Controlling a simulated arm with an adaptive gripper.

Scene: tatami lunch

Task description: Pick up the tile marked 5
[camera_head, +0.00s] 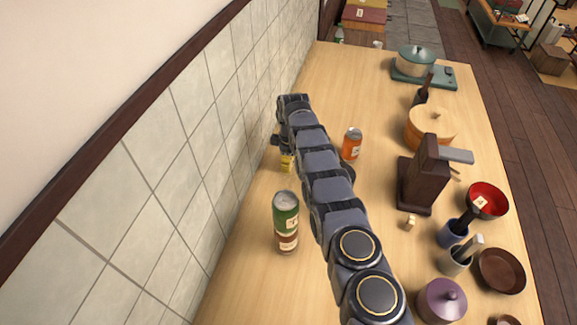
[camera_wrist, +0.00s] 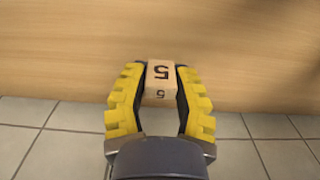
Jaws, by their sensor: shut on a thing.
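The tile marked 5 (camera_wrist: 161,74) is a small pale wooden block with a dark 5 on its faces. In the wrist view it sits between the yellow-padded fingers of my gripper (camera_wrist: 161,86), which are shut on it. The tabletop shows behind it; I cannot tell how far it is above the wood. In the head view my gripper (camera_head: 286,161) is near the tiled wall, mostly hidden by my arm, and the tile cannot be made out there.
A green can (camera_head: 286,222) stands left of my arm and an orange can (camera_head: 352,143) right of it. A dark wooden stand (camera_head: 423,180), a small pale block (camera_head: 411,223), a red bowl (camera_head: 498,206) and a purple pot (camera_head: 441,301) occupy the right side. The tiled wall (camera_head: 200,130) borders the table's left edge.

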